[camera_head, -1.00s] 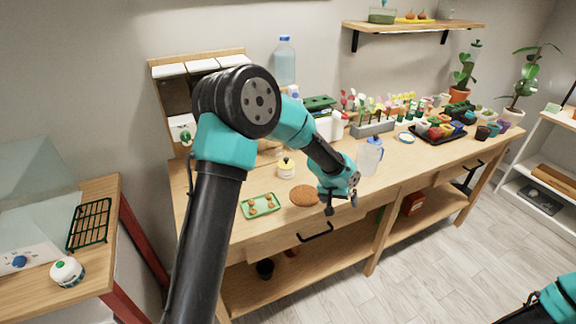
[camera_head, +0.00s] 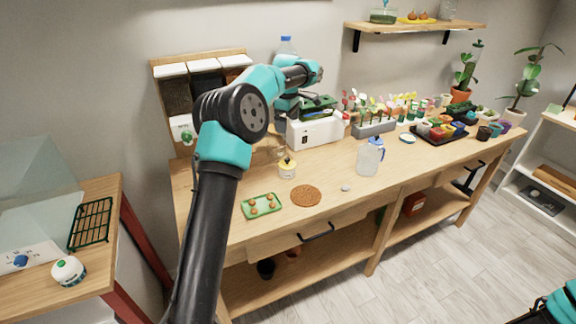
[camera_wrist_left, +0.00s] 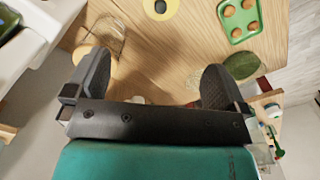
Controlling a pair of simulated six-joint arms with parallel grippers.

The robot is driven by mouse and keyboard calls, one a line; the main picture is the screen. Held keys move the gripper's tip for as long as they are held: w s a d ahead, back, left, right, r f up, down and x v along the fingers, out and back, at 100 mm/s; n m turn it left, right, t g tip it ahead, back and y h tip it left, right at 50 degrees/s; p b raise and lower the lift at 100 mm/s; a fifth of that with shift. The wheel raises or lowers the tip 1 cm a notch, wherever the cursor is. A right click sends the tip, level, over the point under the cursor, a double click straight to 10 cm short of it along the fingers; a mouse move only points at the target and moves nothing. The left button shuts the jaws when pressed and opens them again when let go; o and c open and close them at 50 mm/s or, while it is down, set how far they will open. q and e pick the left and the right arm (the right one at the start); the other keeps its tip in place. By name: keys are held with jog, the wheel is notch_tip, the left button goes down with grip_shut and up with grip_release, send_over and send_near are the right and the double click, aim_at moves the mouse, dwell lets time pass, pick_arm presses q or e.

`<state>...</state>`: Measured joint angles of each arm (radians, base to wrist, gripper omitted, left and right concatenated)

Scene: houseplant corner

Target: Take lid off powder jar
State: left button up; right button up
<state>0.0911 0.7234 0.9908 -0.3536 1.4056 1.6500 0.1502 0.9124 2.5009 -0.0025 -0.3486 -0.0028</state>
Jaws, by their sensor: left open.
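The powder jar (camera_head: 287,170) is a small pale jar with a yellow top and a dark knob. It stands upright on the wooden bench, left of centre, with its lid apparently on. In the left wrist view the yellow top of the jar (camera_wrist_left: 160,8) shows at the top edge, from above. My left gripper (camera_head: 281,120) is raised toward the back of the bench, behind the jar and apart from it. Its two dark fingers (camera_wrist_left: 155,76) are spread in the left wrist view with nothing between them. My right gripper is not in view.
A clear glass (camera_wrist_left: 108,38) stands left of the jar in the wrist view. A green tray (camera_head: 262,206) with small round items and a brown round mat (camera_head: 306,195) lie in front.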

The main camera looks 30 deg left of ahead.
aim_at(287, 158)
pick_arm(q)
jog(key=shift+f, duration=0.15)
notch_tip(287, 158, down, 12)
dwell(0.7)
jog(key=shift+f, duration=0.1)
jog(key=shift+s+f, duration=0.1)
jog(key=shift+f, duration=2.4)
jog(key=c, duration=0.9)
jog(key=shift+r, duration=0.1)
jog(key=shift+r, duration=1.75)
jog(key=s+d, duration=0.2)
jog(key=s, duration=0.2)
jog(key=s+d+r, duration=0.1)
jog(key=s+d, duration=0.2)
jog(key=s, duration=0.2)
jog(key=s+d, duration=0.3)
jog(key=s, duration=0.1)
jog(key=shift+s+d+r, duration=0.2)
jog(key=shift+s, duration=0.1)
